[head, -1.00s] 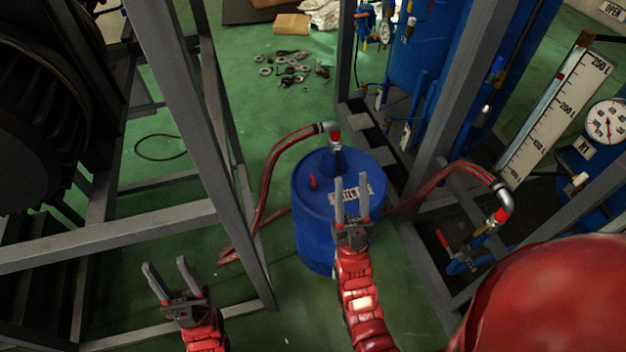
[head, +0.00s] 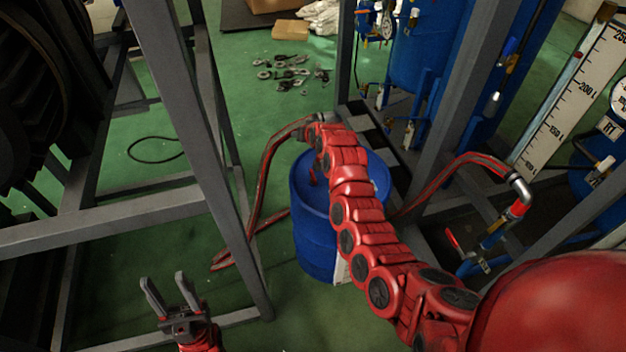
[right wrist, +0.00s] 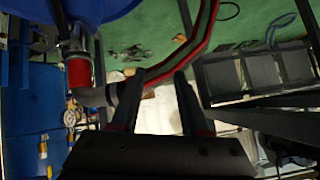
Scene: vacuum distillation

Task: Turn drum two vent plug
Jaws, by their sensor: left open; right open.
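The blue drum (head: 313,240) stands on the green floor in the middle of the head view, its lid largely covered by my right arm. A small red plug (head: 314,173) shows on the lid just left of that arm. My left gripper (head: 165,281) is open and empty at the lower left.
A grey steel frame (head: 215,150) stands left of the drum, and another post (head: 450,110) stands right. Red hoses (head: 262,180) run beside the drum. A level scale (head: 570,105) is at the right. Loose metal parts (head: 285,70) lie on the floor behind.

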